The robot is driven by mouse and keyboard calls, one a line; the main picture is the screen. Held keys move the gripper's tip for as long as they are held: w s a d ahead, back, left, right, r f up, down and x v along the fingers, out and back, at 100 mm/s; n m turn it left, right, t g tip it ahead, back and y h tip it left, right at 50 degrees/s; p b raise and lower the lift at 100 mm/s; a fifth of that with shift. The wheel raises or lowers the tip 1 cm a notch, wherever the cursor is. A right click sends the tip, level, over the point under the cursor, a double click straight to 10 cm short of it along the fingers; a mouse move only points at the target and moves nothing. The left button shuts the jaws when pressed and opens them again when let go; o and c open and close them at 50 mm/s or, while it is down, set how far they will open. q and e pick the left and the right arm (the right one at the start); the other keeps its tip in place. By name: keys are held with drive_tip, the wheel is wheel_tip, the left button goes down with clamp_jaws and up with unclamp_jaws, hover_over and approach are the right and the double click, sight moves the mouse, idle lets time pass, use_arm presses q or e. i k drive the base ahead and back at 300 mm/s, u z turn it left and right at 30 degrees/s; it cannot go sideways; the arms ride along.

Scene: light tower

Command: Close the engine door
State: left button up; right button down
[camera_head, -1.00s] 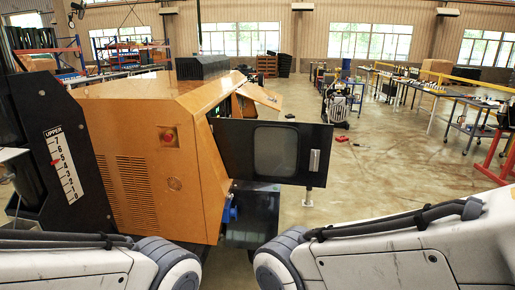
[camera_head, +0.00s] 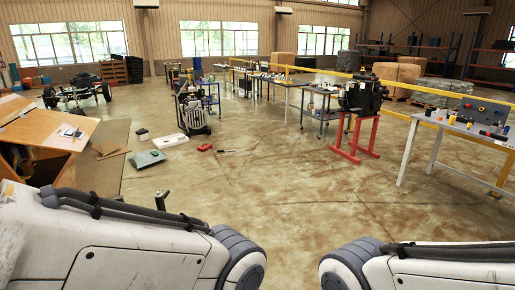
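The light tower and its engine door are out of view. My two white arms show along the bottom edge, the left arm (camera_head: 130,245) and the right arm (camera_head: 440,265). Only their upper links and grey joints are seen. Both grippers are outside the picture, so whether they are open or shut is hidden.
An orange-brown box with a slanted lid (camera_head: 45,122) stands at the left edge. Near it on the floor lie a grey-green piece (camera_head: 146,158) and a red item (camera_head: 204,147). A red stand (camera_head: 357,140) holds an engine at right. The middle floor is clear.

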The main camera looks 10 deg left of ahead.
sight(49, 130)
drive_tip(key=z, duration=0.05)
drive_tip(key=i, duration=2.25)
drive_tip(key=u, duration=0.9)
drive_tip(key=i, duration=1.2)
drive_tip(key=u, duration=1)
